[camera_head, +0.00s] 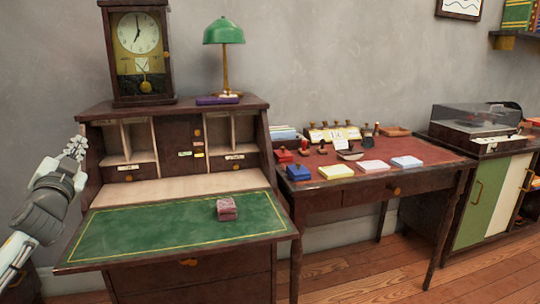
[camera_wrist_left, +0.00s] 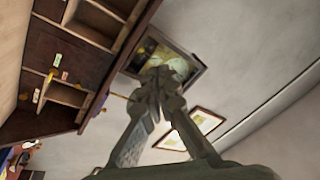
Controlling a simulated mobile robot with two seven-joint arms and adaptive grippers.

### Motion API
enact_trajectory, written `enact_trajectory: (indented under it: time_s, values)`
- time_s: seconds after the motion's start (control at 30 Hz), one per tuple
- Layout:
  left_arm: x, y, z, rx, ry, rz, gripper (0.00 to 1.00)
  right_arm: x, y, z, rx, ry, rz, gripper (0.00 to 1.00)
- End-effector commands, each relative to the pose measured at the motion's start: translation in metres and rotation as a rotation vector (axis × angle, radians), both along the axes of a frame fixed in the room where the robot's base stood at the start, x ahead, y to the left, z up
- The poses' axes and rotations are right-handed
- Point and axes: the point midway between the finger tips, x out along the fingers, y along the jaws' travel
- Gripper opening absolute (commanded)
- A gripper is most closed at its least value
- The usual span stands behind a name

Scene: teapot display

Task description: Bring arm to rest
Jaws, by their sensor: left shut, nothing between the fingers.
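My left gripper (camera_head: 77,147) is at the left edge of the head view, beside the left side of the secretary desk (camera_head: 270,238). It is raised above the level of the green writing surface and points up. Its fingers are shut with nothing between them. In the left wrist view the closed fingers (camera_wrist_left: 157,90) show in front of the wall, with the clock (camera_wrist_left: 165,60) behind them. My right gripper is in neither view.
A pinkish block (camera_head: 227,208) lies on the green surface. A clock (camera_head: 139,55) and a green lamp (camera_head: 224,32) stand on the desk top. A side table (camera_head: 425,160) with stamps and paper stacks stands to the right, then a cabinet (camera_head: 483,205) with a record player (camera_head: 476,120).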

Motion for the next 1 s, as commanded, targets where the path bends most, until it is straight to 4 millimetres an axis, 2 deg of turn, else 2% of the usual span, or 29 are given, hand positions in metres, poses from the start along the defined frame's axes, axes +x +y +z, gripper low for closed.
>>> enact_trajectory:
  time_s: [0.1,0.27,0.3,0.47,0.67,0.77,0.9,1.0]
  values:
    - [-0.008,0.025,0.025,0.106,0.000,0.036,0.00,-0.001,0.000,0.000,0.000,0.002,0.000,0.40]
    - [-0.019,0.050,0.056,0.227,0.000,0.077,0.00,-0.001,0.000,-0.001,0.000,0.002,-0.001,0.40]
    - [-0.018,0.049,0.031,0.204,0.041,0.079,0.00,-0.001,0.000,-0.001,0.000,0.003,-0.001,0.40]
    - [-0.025,0.058,-0.024,0.179,0.157,0.112,0.00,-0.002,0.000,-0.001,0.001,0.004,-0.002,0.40]
    - [-0.045,0.069,-0.106,0.155,0.338,0.156,0.00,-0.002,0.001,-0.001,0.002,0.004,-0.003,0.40]
    - [-0.065,0.076,-0.160,0.143,0.464,0.186,0.00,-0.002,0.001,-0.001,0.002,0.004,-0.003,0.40]
    - [-0.112,0.086,-0.246,0.130,0.686,0.233,0.00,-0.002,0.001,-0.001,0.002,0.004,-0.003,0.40]
    - [-0.150,0.090,-0.295,0.127,0.830,0.261,0.00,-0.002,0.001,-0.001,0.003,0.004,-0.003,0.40]
